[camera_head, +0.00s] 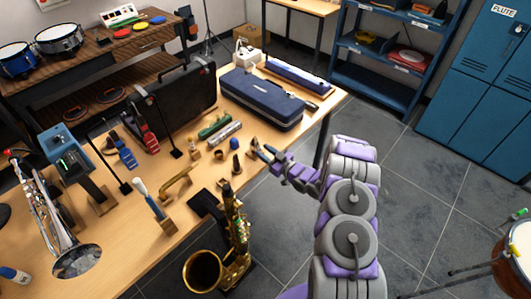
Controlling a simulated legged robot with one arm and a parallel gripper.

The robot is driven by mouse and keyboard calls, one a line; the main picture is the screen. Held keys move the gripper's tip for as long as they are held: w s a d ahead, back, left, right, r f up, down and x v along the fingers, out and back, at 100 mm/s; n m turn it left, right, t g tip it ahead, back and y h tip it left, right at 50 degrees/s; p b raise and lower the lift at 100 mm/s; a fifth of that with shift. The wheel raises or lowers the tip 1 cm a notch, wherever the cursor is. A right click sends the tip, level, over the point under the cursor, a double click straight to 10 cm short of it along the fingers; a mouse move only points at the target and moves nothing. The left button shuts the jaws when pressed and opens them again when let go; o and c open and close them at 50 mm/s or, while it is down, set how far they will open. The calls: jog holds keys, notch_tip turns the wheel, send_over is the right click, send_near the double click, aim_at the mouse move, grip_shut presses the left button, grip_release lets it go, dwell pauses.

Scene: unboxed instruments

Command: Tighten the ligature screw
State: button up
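My gripper (263,151) is at the end of my purple and grey arm, over the right front edge of the wooden table. Its fingers are small here, and I cannot tell whether they are open or shut. A small dark upright piece (236,165), possibly a mouthpiece, stands on the table just left of my gripper, apart from it. I cannot make out a ligature or its screw at this size. A brass saxophone (238,240) stands at the table's front edge, left of my arm and nearer to me.
The table (120,255) also holds a trumpet (58,225), a brush (152,203), a navy case (262,98), a black case (180,100) and several small parts. Blue lockers (475,90) and shelves (385,50) stand behind. The tiled floor (415,190) right of my arm is largely clear.

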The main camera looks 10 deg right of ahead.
jog(key=shift+a, duration=0.25)
jog(key=c, duration=0.3)
grip_shut()
jog(key=shift+p, duration=0.3)
jog(key=m+p, duration=0.3)
jog(key=m, duration=0.1)
jog(key=shift+r, duration=0.1)
jog(key=m+p, duration=0.2)
jog(key=m, duration=0.9)
jog(key=shift+m+p, duration=0.4)
jog(key=m, duration=0.6)
jog(key=shift+s, duration=0.1)
